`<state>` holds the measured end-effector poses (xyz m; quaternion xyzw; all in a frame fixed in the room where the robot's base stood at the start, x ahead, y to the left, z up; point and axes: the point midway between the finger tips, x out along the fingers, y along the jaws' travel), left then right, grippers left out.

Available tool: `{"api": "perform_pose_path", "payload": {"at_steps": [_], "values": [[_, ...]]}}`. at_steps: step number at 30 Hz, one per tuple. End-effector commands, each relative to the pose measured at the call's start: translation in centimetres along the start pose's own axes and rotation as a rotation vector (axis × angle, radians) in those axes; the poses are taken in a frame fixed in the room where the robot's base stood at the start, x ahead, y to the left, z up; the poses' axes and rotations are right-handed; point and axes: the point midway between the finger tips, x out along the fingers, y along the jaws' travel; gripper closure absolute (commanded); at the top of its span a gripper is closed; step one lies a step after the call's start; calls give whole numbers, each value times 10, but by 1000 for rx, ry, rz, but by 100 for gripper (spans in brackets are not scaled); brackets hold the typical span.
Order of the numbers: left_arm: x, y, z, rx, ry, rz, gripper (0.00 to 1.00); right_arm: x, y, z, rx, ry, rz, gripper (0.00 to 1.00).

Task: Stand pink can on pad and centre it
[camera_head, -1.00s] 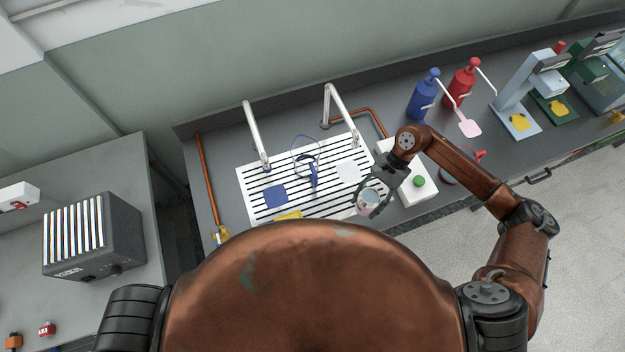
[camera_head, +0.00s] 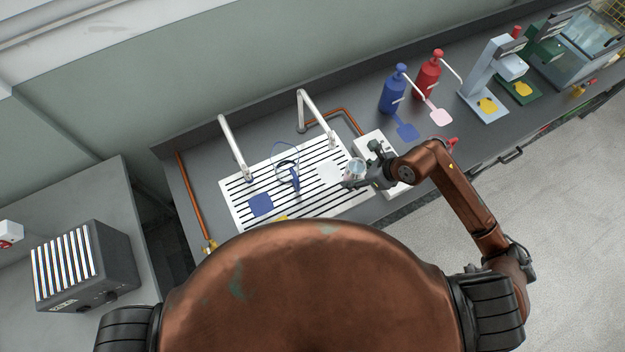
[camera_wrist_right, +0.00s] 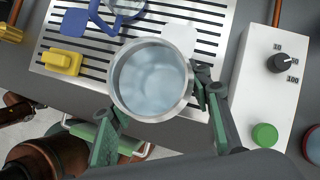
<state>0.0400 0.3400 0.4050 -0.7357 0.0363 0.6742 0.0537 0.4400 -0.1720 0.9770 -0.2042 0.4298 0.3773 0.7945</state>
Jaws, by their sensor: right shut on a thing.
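My right gripper (camera_head: 364,176) is shut on an open-topped can (camera_head: 355,167), held above the right end of the slotted rack. In the right wrist view the can (camera_wrist_right: 150,80) shows a metal rim and a pale blue-grey inside. Its outer wall is mostly hidden, so I cannot confirm that it is pink. The right gripper's green fingers (camera_wrist_right: 160,104) sit on both sides of it. A white square pad (camera_head: 330,173) lies on the rack just left of the can, and shows beyond the can in the wrist view (camera_wrist_right: 179,39). My left gripper is not in view.
The slotted rack (camera_head: 231,190) carries a blue square (camera_head: 261,205), a yellow piece (camera_wrist_right: 62,61) and a blue looped tool (camera_head: 295,180). White posts stand behind. A white control box (camera_wrist_right: 258,75) with knob and green button is right. Pump bottles (camera_head: 393,92) stand farther right.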

Motion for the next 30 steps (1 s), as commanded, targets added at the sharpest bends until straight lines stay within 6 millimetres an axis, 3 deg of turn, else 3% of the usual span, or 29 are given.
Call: {"api": "perform_pose_path", "payload": {"at_steps": [1,7,12,15,23,30], "values": [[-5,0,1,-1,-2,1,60,9,4,12,0,-7,5,88],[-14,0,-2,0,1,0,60,53,12,39,0,-4,6,88],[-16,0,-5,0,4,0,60,93,15,40,2,-1,5,88],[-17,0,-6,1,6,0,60,107,16,41,-1,-1,4,88],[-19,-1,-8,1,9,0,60,132,19,44,-1,0,5,88],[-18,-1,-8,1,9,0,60,154,18,27,-2,0,3,88]]}}
